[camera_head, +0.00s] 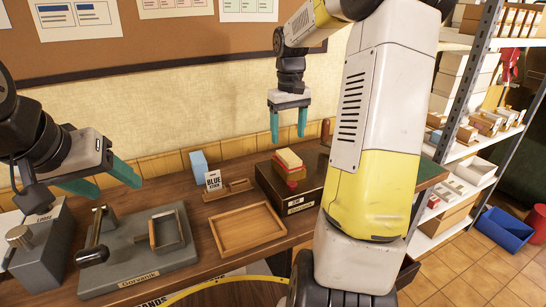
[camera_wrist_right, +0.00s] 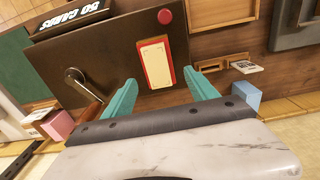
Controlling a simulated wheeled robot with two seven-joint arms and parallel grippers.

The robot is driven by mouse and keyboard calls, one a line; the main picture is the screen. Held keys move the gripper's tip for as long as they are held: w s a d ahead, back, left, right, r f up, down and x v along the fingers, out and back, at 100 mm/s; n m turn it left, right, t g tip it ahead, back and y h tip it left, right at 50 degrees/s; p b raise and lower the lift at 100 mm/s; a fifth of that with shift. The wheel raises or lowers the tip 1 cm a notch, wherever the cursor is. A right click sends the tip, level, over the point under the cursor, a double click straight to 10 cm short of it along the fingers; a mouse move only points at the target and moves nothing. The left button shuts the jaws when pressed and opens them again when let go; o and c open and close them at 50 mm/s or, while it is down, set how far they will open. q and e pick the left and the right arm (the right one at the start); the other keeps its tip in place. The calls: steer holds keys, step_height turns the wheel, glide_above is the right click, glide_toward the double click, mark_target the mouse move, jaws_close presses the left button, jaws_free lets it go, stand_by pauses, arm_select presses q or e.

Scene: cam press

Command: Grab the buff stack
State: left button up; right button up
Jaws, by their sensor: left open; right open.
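The buff stack (camera_head: 288,157) is a small pile of cream cards, with red showing under it, on top of the dark press box (camera_head: 282,208). In the right wrist view, the buff stack (camera_wrist_right: 156,63) is a cream rectangle with a red border. My right gripper (camera_head: 288,135) is open and empty, pointing down above the stack. In the right wrist view, its teal fingertips (camera_wrist_right: 159,78) appear on either side of the stack's near end, apart from it. My left gripper (camera_head: 101,181) is open and empty at the left, over the bench near the grey clamp device.
A wooden tray (camera_head: 247,230) lies left of the press. A blue block (camera_head: 199,162) and a "BLUE" card (camera_head: 213,181) stand behind it. A grey fixture (camera_head: 137,262) fills the left bench. Shelving (camera_head: 470,120) stands at the right; my right arm covers part of the scene.

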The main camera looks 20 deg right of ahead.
mark_target(289, 155)
steer(key=shift+w+d+f, duration=0.3)
steer(key=shift+w+f, duration=0.05)
steer(key=shift+f, duration=0.45)
step_height(289, 155, down, 7)
steer(key=shift+f, duration=0.1)
steer(key=shift+c, duration=0.2)
jaws_close()
